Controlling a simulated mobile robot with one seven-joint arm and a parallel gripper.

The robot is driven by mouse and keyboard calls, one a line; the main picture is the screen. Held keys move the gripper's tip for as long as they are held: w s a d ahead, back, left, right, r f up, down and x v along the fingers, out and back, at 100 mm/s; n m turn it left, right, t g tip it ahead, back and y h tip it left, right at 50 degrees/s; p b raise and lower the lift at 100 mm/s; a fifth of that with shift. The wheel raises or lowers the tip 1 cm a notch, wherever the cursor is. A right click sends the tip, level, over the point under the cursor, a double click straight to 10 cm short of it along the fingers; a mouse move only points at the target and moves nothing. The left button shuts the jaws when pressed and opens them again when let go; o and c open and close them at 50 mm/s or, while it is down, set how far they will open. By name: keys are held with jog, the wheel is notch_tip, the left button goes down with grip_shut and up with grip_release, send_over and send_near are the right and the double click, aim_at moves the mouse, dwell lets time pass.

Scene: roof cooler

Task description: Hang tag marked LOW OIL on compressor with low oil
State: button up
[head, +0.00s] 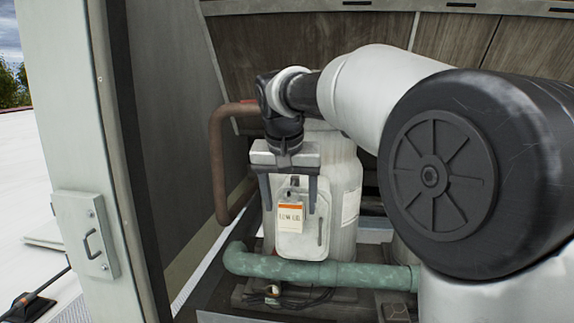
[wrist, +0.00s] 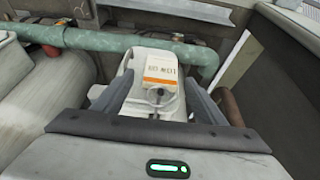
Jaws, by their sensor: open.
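The LOW OIL tag (head: 291,218) is a small white card with an orange band. It sits against the front of a pale box (head: 312,242) on the white compressor (head: 345,185), and seems to hang from a small dark fitting at its top. The tag also shows in the wrist view (wrist: 160,68). My gripper (head: 288,198) is open, its fingers pointing down on either side of the tag's upper end. In the wrist view a gap shows between each finger and the tag. Whether the tag's loop is fully over the fitting is too small to tell.
A green pipe (head: 300,270) crosses low in front of the compressor. A brown pipe (head: 218,165) rises at its left. A second rounded white body (wrist: 40,85) stands beside it in the wrist view. The housing's door frame (head: 85,160) stands at the left.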

jog(key=p+v, duration=0.1)
jog(key=v, duration=1.3)
jog(key=shift+r, duration=0.25)
jog(key=shift+s, duration=0.1)
jog(key=s+d+f, duration=0.4)
jog(key=s+f, duration=0.3)
jog(key=s+d+f+n, duration=0.1)
jog(key=s+d+f, duration=0.3)
jog(key=s+f, duration=0.3)
jog(key=s+d+f+n+t, duration=0.1)
jog(key=s+d+f, duration=0.3)
jog(key=s+f, duration=0.3)
jog(key=shift+s+y, duration=0.4)
jog(key=shift+s, duration=0.8)
jog(key=shift+d+f, duration=0.1)
jog(key=shift+d, duration=0.05)
